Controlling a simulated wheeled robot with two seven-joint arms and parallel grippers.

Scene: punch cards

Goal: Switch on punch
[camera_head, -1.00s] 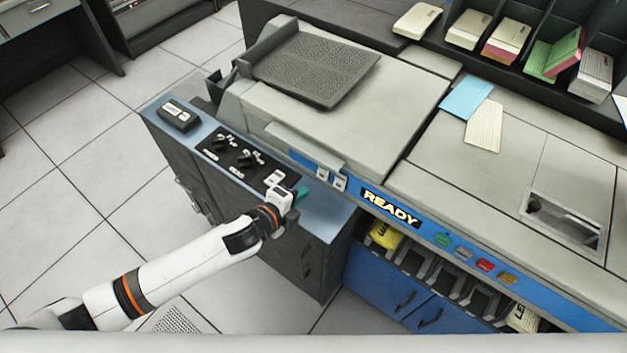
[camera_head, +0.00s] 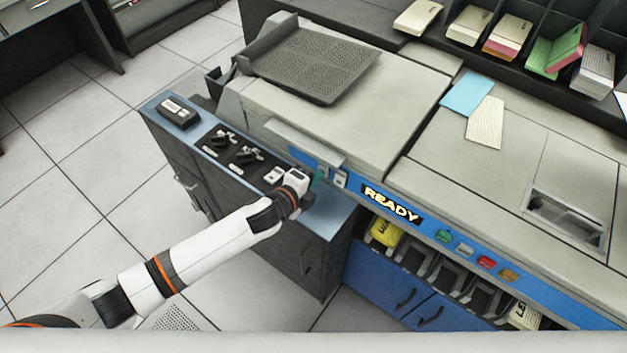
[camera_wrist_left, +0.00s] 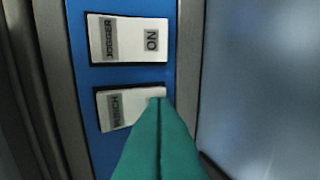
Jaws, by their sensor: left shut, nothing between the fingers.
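The punch switch (camera_wrist_left: 117,112) is a white rocker with a grey label in the left wrist view. Its right end is covered by my left gripper's fingertips. The jogger switch (camera_wrist_left: 128,39) is just above it there, with ON readable at its right end. In the head view my left gripper (camera_head: 318,179), with teal fingers, is shut and empty at the blue front strip. It hides the punch switch there, while the jogger switch (camera_head: 341,179) shows just right of it. Whether the fingertips touch the punch switch I cannot tell. My right gripper is not in view.
A lit READY sign (camera_head: 391,205) and several coloured buttons (camera_head: 464,250) lie further right on the strip. A blue-topped side cabinet (camera_head: 325,215) with a black control panel (camera_head: 236,154) is below and left of the gripper. The grey lid overhangs just above the switches.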

